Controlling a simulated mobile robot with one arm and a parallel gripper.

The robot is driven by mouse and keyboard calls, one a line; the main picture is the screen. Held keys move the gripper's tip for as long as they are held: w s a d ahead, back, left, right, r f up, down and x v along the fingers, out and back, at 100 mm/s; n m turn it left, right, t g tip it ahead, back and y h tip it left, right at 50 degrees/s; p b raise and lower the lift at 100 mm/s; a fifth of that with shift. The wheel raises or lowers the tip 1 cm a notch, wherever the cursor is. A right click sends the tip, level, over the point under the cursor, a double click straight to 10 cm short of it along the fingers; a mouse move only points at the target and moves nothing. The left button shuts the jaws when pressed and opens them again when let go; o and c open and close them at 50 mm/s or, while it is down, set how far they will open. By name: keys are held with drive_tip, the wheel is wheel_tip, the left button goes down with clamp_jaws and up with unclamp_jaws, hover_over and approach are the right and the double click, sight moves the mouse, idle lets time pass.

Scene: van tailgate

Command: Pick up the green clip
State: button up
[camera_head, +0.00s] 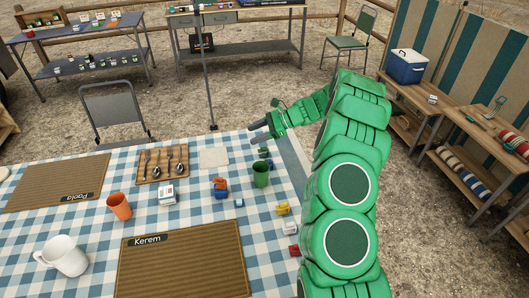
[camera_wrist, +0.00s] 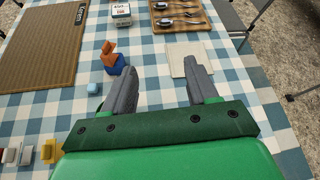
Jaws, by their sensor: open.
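A small green thing (camera_head: 263,151), which looks like the green clip, lies near the table's right edge in the head view, behind the green cup (camera_head: 261,180); it is too small to make out its shape. I cannot see it in the wrist view, where my gripper's body covers the near part of the table. My gripper (camera_head: 254,132) is open and empty, above the table's far right corner and close to the small green thing. Its two grey fingers stand wide apart in the wrist view (camera_wrist: 147,60), with only checked cloth between them.
A yellow clip-like piece (camera_head: 282,208), a white one (camera_head: 289,228) and a red one (camera_head: 293,250) lie along the right edge. An orange and blue object (camera_head: 220,190), a white napkin (camera_head: 214,158) and a cutlery board (camera_head: 149,176) are left of the cup.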

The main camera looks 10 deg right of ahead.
sight(267, 149)
drive_tip(key=w+d+f+m+t, duration=0.1)
drive_tip(key=d+f, duration=0.3)
drive_tip(key=w+d+f+m+t, duration=0.1)
drive_tip(key=w+d+f+m, duration=0.1)
drive_tip(key=f, duration=0.3)
drive_tip(key=w+d+f+m+t, duration=0.1)
drive_tip(key=w+d+f+m, duration=0.1)
drive_tip(key=d+f, duration=0.2)
drive_tip(key=shift+d+f, duration=0.3)
drive_tip(key=shift+d, duration=0.5)
drive_tip(key=shift+x, duration=3.9)
drive_tip(key=shift+r, duration=0.15)
drive_tip(key=shift+t, duration=0.3)
clamp_jaws()
